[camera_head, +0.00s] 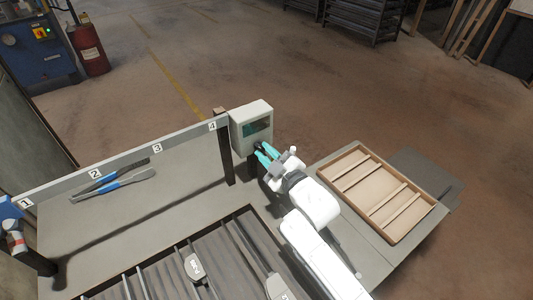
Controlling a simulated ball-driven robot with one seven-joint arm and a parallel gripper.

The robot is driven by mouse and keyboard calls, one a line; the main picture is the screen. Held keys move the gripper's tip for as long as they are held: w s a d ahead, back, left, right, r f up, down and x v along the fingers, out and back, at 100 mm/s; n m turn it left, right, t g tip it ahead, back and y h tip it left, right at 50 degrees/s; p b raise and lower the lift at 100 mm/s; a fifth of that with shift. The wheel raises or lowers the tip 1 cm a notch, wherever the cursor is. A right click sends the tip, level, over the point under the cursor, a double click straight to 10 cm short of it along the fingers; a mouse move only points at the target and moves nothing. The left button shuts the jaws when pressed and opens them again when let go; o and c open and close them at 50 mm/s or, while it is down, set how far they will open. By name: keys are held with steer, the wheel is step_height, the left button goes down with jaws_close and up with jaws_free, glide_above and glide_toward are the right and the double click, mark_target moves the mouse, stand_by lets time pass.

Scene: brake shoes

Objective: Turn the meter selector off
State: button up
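The meter (250,124) is a pale box with a dark greenish display, standing at the right end of the numbered rail. Its selector cannot be made out; the gripper covers part of the lower front. My gripper (262,147) has teal fingers and is at the lower front of the meter. The fingers look slightly apart at their tips, but I cannot tell whether they touch the meter or hold anything.
Grey parts (194,266) lie in the dark ribbed bed in front. An empty-looking wooden divided tray (345,163) sits at right. Open floor lies behind.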

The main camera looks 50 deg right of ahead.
steer(key=b+v, duration=0.3)
steer(key=v, duration=0.7)
steer(key=shift+s, duration=0.4)
steer(key=shift+a, duration=0.1)
